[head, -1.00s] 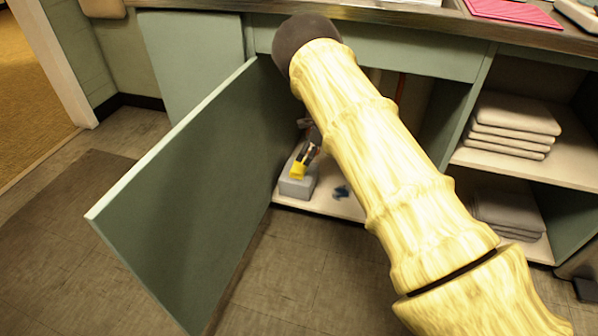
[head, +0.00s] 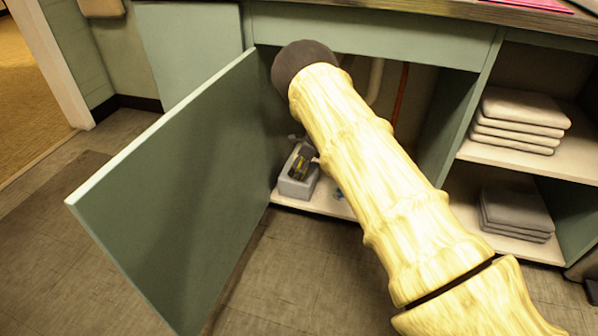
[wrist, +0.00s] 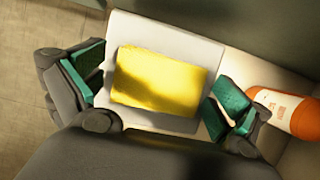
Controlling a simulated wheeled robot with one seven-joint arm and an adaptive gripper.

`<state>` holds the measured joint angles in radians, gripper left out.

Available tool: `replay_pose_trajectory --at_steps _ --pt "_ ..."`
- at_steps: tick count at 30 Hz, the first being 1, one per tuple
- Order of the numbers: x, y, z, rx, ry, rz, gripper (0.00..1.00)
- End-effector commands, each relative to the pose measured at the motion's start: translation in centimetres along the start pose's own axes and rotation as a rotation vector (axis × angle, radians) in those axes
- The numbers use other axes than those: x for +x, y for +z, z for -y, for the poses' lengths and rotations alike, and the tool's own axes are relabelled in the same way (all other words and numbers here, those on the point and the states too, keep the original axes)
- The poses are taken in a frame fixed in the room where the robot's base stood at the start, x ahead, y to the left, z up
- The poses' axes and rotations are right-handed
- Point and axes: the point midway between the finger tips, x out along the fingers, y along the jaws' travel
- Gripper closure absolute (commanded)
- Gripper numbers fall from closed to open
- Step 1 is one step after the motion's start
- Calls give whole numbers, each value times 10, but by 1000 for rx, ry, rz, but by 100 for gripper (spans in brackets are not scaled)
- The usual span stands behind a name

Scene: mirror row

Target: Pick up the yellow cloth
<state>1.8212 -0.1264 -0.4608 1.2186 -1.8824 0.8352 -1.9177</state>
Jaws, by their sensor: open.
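The yellow cloth (wrist: 160,80) is a folded rectangle lying on a pale grey block (wrist: 205,50) in the wrist view. My gripper (wrist: 157,92) is open, with one green-padded finger to the left of the cloth and the other to the right. Neither finger clearly touches the cloth. In the head view, my gripper (head: 300,166) is a small dark shape over the grey block (head: 298,187) inside the open cabinet. It hides most of the cloth there.
An open green cabinet door (head: 170,190) stands left of my arm. An orange bottle (wrist: 285,110) lies close beside the right finger. Folded grey towels (head: 518,120) fill shelves at the right. A red pipe (head: 400,92) runs under the counter.

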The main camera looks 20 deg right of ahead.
Motion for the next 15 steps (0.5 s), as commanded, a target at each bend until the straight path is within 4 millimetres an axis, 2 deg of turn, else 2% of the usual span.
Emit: replay_pose_trajectory --at_steps 5,12,15 --pt "-1 1 0 0 -1 0 0" --pt "-1 1 0 0 0 1 40" --pt "-1 0 0 0 0 0 40"
